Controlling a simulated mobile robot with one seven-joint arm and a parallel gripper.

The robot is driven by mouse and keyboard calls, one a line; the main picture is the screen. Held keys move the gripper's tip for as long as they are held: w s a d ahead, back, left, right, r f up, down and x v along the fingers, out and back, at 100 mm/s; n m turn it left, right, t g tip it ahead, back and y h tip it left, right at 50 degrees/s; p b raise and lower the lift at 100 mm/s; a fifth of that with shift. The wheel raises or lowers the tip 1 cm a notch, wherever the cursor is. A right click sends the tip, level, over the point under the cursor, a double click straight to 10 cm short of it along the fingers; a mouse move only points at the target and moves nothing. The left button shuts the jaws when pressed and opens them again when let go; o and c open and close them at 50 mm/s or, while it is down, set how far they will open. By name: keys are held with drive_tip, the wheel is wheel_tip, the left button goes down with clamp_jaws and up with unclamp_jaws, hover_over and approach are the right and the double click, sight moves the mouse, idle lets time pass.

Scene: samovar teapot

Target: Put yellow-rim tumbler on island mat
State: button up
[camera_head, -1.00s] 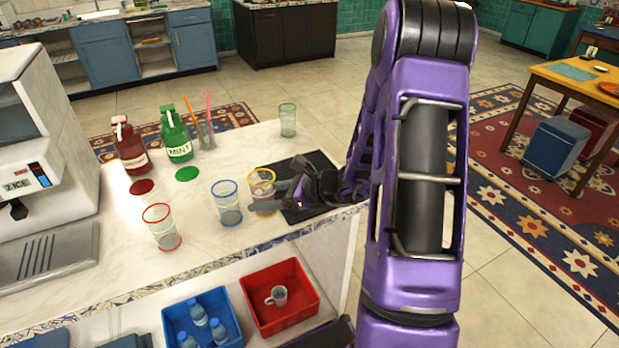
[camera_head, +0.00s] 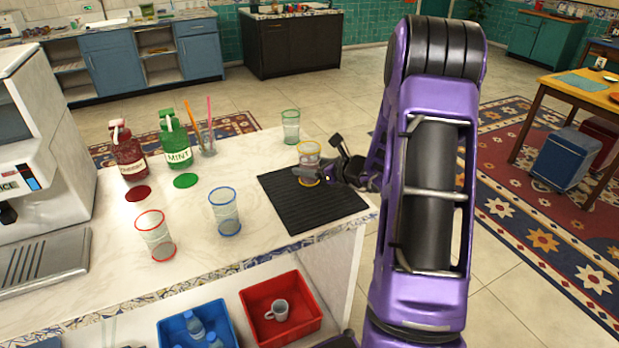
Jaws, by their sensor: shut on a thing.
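The yellow-rim tumbler (camera_head: 309,152) is a clear glass with a yellow rim and a yellow base line. My gripper (camera_head: 308,172) is shut on it, reaching in from the right, and its fingers hide part of the lower glass. The tumbler is upright, over the back part of the black island mat (camera_head: 310,211). I cannot tell whether its base touches the mat. The mat is a dark ribbed rectangle at the right end of the white counter, and the rest of it is bare.
A blue-rim tumbler (camera_head: 224,212) stands left of the mat, and a red-rim tumbler (camera_head: 155,236) farther left. A green-rim tumbler (camera_head: 290,127) stands close behind the mat. Red (camera_head: 128,154) and green (camera_head: 175,142) bottles and a straw glass (camera_head: 207,142) are at the back left.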

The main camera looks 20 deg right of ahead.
drive_tip(key=shift+f+b, duration=0.4)
drive_tip(key=shift+f, duration=1.35)
drive_tip(key=o, duration=1.5)
drive_tip(key=shift+r, duration=0.1)
drive_tip(key=shift+r, duration=0.1)
drive_tip(key=shift+s+r+p, duration=0.1)
drive_tip(key=shift+r+p, duration=0.05)
drive_tip(key=shift+p, duration=0.2)
drive_tip(key=v, duration=1.1)
drive_tip(key=shift+s+d+r, duration=0.1)
drive_tip(key=shift+s+d, duration=0.1)
drive_tip(key=shift+s, duration=0.15)
